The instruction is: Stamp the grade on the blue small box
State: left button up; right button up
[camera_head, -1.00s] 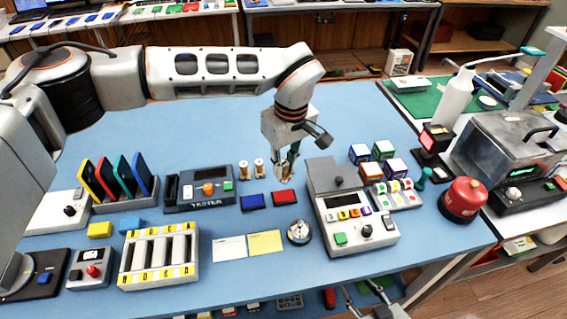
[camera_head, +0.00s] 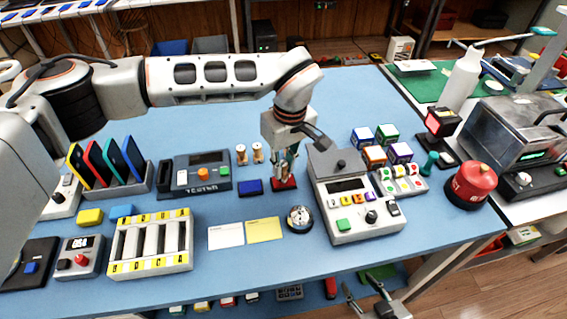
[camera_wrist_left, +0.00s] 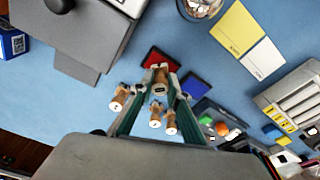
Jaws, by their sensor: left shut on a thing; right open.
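My left gripper (camera_head: 284,168) is shut on a wooden stamp, pointing down over the red ink pad (camera_head: 284,184). The held stamp (camera_wrist_left: 160,80) shows between the fingers in the left wrist view, close to the red pad (camera_wrist_left: 160,59); I cannot tell if they touch. A blue ink pad (camera_head: 250,187) lies to the left. Other wooden stamps (camera_head: 241,155) stand behind it. The blue small box (camera_head: 361,135) sits at the back left of a group of coloured boxes, right of the gripper. My right gripper (camera_head: 363,287) is open and empty at the bottom edge.
A grey keypad device (camera_head: 350,190) stands just right of the left gripper, before the boxes. A tester (camera_head: 196,176) stands left. The table behind the stamps is clear.

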pick_arm(q)
jog(key=shift+f, duration=0.5)
dwell(1.0)
jog(key=shift+s+f, duration=0.1)
jog(key=shift+f, duration=0.1)
dwell(1.1)
notch_tip(320, 180, up, 2)
jog(key=shift+p, duration=0.45)
jog(key=shift+r+p, duration=1.6)
jog(key=shift+r, duration=1.05)
